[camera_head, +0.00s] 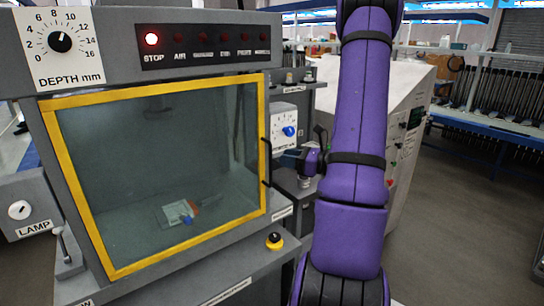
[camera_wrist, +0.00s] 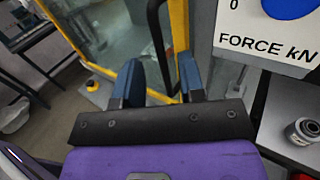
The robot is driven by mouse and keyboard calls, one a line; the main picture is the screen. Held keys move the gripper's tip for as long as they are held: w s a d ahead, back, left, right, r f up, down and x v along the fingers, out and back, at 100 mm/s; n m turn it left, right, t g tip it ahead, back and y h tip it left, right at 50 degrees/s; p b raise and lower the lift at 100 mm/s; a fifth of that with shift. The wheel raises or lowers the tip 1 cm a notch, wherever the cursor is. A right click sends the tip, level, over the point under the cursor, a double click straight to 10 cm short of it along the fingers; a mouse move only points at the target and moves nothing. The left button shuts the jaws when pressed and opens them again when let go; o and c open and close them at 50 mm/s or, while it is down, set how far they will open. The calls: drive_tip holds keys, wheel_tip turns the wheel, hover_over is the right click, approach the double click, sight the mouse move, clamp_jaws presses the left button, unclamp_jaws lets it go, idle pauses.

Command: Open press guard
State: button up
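The press guard (camera_head: 160,165) is a clear panel in a yellow frame on the front of the grey press, and it is shut. Its black upright handle (camera_head: 266,163) is on the guard's right edge. In the wrist view the black handle (camera_wrist: 158,45) shows between my two blue fingers, in front of the yellow frame. My gripper (camera_wrist: 160,82) is open, with a finger on each side of the handle in that view. In the head view my gripper (camera_head: 287,159) is just right of the handle. I cannot tell whether a finger touches it.
A white force panel with a blue knob (camera_head: 289,131) is close to the right of the guard. A yellow and black button (camera_head: 274,241) is below the guard's right corner. A small grey block with a blue part (camera_head: 179,212) lies behind the guard.

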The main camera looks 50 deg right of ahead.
drive_tip(key=shift+x, duration=2.95)
clamp_jaws()
